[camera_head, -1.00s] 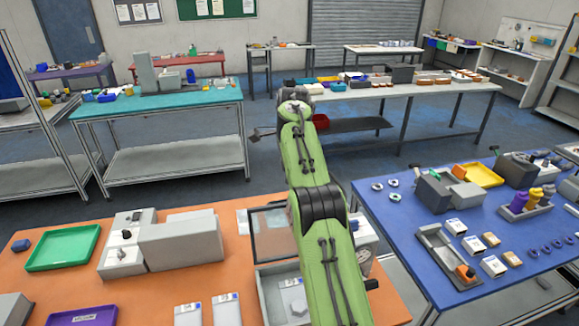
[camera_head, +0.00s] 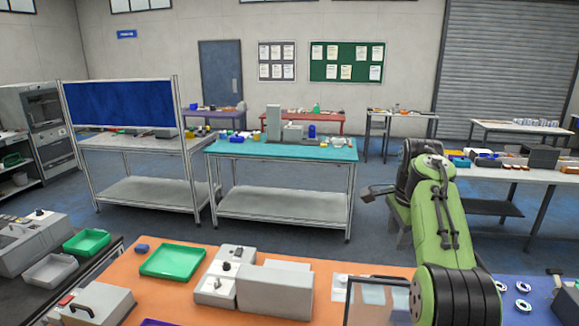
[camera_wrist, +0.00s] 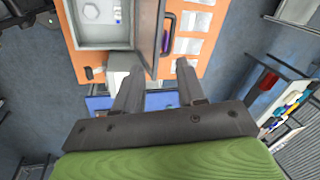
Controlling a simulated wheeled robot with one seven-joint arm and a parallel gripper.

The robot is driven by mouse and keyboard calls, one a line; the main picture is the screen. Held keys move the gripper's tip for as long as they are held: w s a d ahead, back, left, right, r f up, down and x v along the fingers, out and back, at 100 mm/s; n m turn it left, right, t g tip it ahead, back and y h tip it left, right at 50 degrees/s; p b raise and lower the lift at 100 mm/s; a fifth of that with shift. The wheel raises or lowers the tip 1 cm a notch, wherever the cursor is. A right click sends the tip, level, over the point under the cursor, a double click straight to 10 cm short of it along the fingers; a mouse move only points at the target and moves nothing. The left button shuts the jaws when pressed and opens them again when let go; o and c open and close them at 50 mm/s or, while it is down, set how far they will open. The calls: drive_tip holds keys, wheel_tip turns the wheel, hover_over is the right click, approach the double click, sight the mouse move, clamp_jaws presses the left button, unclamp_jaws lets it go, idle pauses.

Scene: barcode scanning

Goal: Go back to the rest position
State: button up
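My green arm reaches out at the right of the head view, with the dark end of my gripper (camera_head: 376,192) pointing left in front of the teal table. In the wrist view my gripper (camera_wrist: 158,78) has its two fingers well apart with nothing held between them. Below it in that view lie the orange table (camera_wrist: 204,52) and a grey open box (camera_wrist: 100,44) with a raised framed lid (camera_wrist: 149,30). The lid also shows in the head view (camera_head: 376,302), partly hidden by my arm.
The orange table (camera_head: 205,248) holds a green tray (camera_head: 173,261) and a grey machine (camera_head: 275,288). A blue table (camera_head: 532,292) stands at the right. A teal table (camera_head: 282,150) and a blue-panelled rack (camera_head: 122,103) stand behind. Floor between the rows is clear.

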drive_tip(key=s+a+r+n+t+b, duration=0.1)
drive_tip(key=s+a+n+b, duration=0.5)
drive_tip(key=s, duration=1)
drive_tip(key=s+a+f+n+t, duration=0.1)
drive_tip(key=s+a+f+n, duration=0.2)
drive_tip(key=s+f+n, duration=0.2)
drive_tip(key=s+a+f+n, duration=0.3)
drive_tip(key=s+f+n, duration=0.3)
drive_tip(key=s, duration=0.8)
wheel_tip(320, 180, down, 4)
drive_tip(key=shift+a+r+t+y+b, duration=0.25)
drive_tip(key=shift+t+y+b, duration=0.05)
drive_tip(key=shift+t+b, duration=0.1)
drive_tip(key=shift+a, duration=0.1)
